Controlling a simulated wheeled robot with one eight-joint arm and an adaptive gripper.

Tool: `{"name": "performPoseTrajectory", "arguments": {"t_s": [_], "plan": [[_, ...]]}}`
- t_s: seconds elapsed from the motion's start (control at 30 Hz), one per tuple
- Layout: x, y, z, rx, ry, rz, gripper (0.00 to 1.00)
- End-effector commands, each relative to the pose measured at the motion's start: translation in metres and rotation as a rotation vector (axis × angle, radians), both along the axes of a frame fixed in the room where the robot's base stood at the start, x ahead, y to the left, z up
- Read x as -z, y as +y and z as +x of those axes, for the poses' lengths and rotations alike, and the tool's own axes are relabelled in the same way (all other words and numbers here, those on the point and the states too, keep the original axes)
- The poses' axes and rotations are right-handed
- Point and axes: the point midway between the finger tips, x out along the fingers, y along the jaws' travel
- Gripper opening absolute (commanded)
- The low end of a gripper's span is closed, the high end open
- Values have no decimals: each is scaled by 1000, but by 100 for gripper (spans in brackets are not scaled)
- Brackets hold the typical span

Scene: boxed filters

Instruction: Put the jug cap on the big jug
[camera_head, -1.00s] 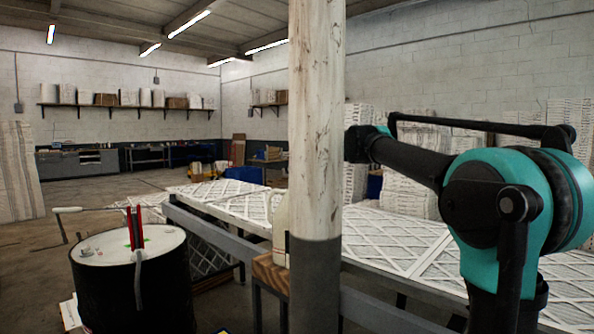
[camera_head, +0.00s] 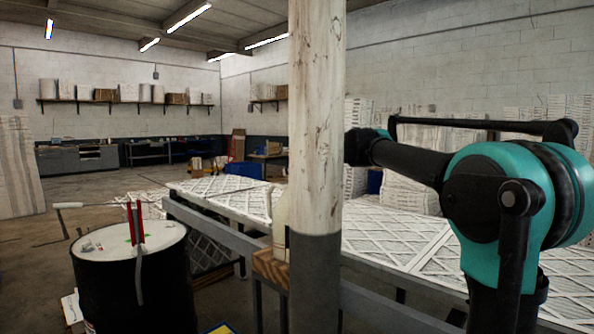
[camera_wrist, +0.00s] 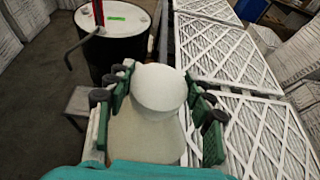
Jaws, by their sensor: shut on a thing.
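The big jug (camera_head: 281,212) is a pale beige shape, mostly hidden behind the pole in the head view. In the wrist view a beige body (camera_wrist: 145,137), seemingly the jug, lies below a round white piece (camera_wrist: 160,88), which looks like the jug cap. My gripper (camera_wrist: 163,100) has its green-padded fingers on either side of the round white piece and is shut on it. I cannot tell whether the cap touches the jug. The pole hides my gripper in the head view.
A white and grey pole (camera_head: 316,150) stands in front of my arm. A black drum (camera_head: 135,290) with a red tool (camera_head: 136,225) stands at left. A long table (camera_head: 385,310) with white lattice-faced filters runs behind the pole. Open floor lies at far left.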

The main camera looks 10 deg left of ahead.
Motion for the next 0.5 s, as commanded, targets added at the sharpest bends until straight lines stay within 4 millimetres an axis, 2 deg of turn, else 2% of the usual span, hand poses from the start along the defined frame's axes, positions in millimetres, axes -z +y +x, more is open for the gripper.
{"name": "performPoseTrajectory", "arguments": {"t_s": [0.5], "plan": [[5, 0, 0, 0, 0, 0, 41]]}}
